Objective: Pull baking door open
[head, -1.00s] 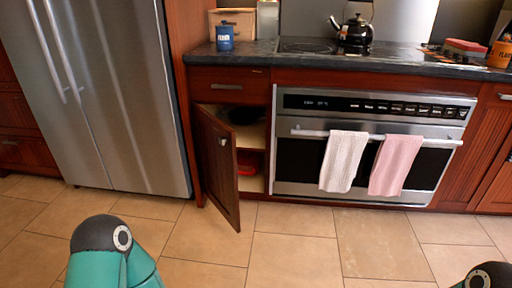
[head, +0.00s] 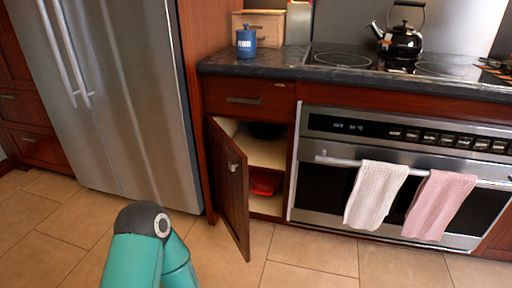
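The oven (head: 322,190) stands at the right in the head view, with a black control panel above its front. Its door (head: 408,230) looks shut. A bar handle (head: 338,161) runs across the top of the door. A white towel (head: 375,196) and a pink towel (head: 440,205) hang over the handle. A teal and black link of my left arm shows at the bottom, well short of the oven. Neither of my grippers is in view.
A low cabinet door (head: 231,190) left of the oven stands open into the room. A steel fridge (head: 125,100) is at the left. A black kettle (head: 402,42) and a blue canister (head: 246,42) stand on the counter (head: 275,61). The tiled floor (head: 310,262) in front is clear.

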